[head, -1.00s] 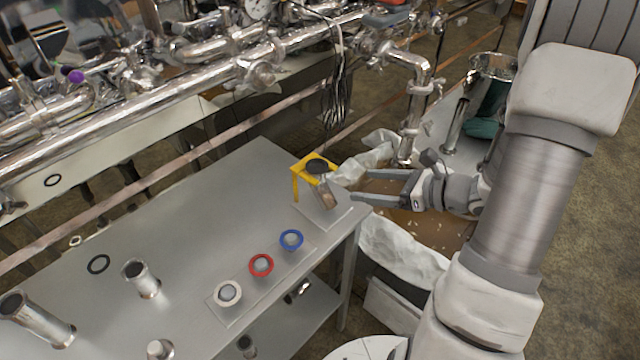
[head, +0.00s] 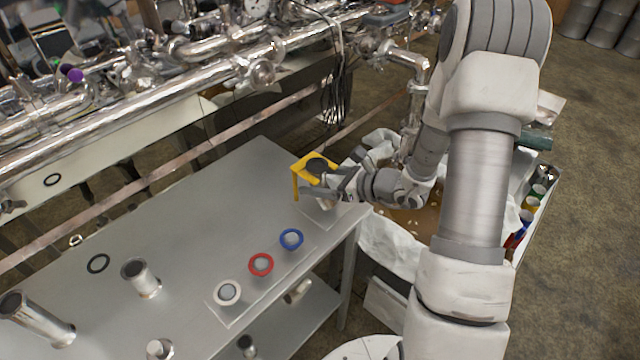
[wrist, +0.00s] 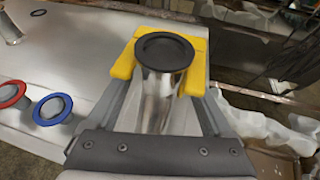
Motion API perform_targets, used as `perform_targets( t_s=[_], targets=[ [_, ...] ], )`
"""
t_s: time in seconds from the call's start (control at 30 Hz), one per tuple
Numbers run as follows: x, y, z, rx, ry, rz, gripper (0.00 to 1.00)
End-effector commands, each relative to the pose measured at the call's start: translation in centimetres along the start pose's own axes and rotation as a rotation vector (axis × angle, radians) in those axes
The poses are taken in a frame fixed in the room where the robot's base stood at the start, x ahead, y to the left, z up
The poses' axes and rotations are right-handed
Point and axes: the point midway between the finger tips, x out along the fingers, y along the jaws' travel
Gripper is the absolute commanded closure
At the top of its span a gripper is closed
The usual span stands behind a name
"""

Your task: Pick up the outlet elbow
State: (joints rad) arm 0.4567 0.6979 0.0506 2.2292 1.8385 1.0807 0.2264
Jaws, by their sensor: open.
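The outlet elbow (head: 317,165) is a steel pipe piece with a dark round end, seated in a yellow holder (head: 298,178) at the table's far right corner. In the wrist view the elbow (wrist: 157,98) stands between my fingers, its dark ring face up toward the camera, with the yellow holder (wrist: 122,66) around its top. My gripper (head: 342,184) is open, with one finger on each side of the elbow. It also fills the lower middle of the wrist view (wrist: 163,92). I cannot tell whether either finger touches the steel. The elbow's lower part is mostly hidden.
The steel table (head: 190,215) holds a plate with white (head: 227,292), red (head: 261,265) and blue (head: 291,239) rings, and short steel pipe pieces (head: 140,278). Evaporator piping (head: 180,85) runs behind. A plastic-lined bin (head: 390,235) stands right of the table.

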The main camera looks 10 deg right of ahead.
Motion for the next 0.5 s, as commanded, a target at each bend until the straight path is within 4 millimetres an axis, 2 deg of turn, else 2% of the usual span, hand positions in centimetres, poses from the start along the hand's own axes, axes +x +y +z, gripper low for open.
perform_targets(
  t_s=[0.2,0.5],
  targets=[
    [0.06,-0.02,0.00,0.000,0.000,0.000,0.15],
    [0.02,-0.02,-0.01,-0.001,0.000,0.000,0.69]
  ],
)
